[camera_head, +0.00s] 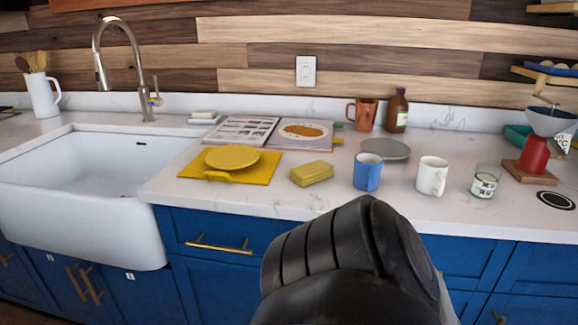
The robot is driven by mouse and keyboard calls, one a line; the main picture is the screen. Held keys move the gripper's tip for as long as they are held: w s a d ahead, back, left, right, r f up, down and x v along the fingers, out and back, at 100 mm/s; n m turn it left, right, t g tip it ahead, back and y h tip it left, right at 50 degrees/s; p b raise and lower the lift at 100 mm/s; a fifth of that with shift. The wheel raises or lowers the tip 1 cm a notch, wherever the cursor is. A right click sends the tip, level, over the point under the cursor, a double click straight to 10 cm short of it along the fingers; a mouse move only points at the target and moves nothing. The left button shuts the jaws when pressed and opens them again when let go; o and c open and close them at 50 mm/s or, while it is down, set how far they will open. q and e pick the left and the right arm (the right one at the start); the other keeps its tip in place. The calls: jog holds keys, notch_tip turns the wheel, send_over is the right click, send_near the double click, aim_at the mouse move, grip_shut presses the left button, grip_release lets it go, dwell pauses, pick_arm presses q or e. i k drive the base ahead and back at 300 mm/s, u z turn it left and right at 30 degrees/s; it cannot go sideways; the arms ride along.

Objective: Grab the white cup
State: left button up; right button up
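The white cup (432,176) stands upright on the marble counter, right of the blue mug (367,172) and left of a glass (485,181). Its handle is on the side facing me, slightly right. A black part of my own arm fills the bottom middle of the view, in front of the counter edge and below the blue mug. No gripper fingers show, so neither gripper is in view. Nothing touches the white cup.
A yellow sponge (311,173) and a yellow cloth (199,167) with a yellow plate (232,157) lie to the left. A grey plate (386,149) lies behind the mugs. A red container (533,155) stands at right. The white sink (75,185) is at far left.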

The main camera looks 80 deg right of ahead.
aim_at(433, 180)
jog(key=u, duration=0.1)
jog(key=k, duration=2.1)
jog(key=z, duration=0.9)
